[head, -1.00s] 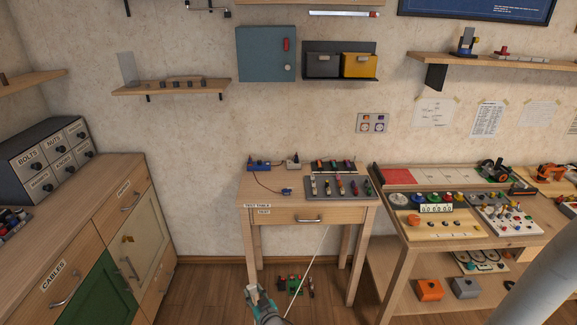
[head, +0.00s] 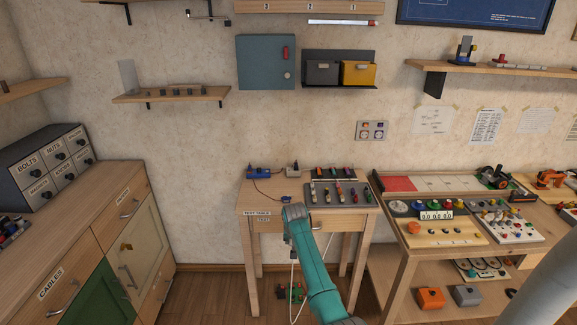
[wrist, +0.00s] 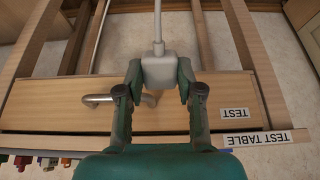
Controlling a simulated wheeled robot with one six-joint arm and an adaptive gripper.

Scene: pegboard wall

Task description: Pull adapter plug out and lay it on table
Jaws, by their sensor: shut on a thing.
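The adapter plug (wrist: 158,70) is a pale grey block with a white cable (wrist: 158,25). In the wrist view my gripper (wrist: 157,78) is shut on it, one finger on each side, with the cable running away from the fingers. The plug is in the air in front of the drawer of the test table (head: 248,200). In the head view my gripper is mostly hidden by my teal arm at the table's front edge. The white cable hangs below it towards the floor (head: 293,275).
A grey tray (head: 316,204) with several coloured parts takes the right side. The table's left front is clear. The drawer handle is close to my gripper.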

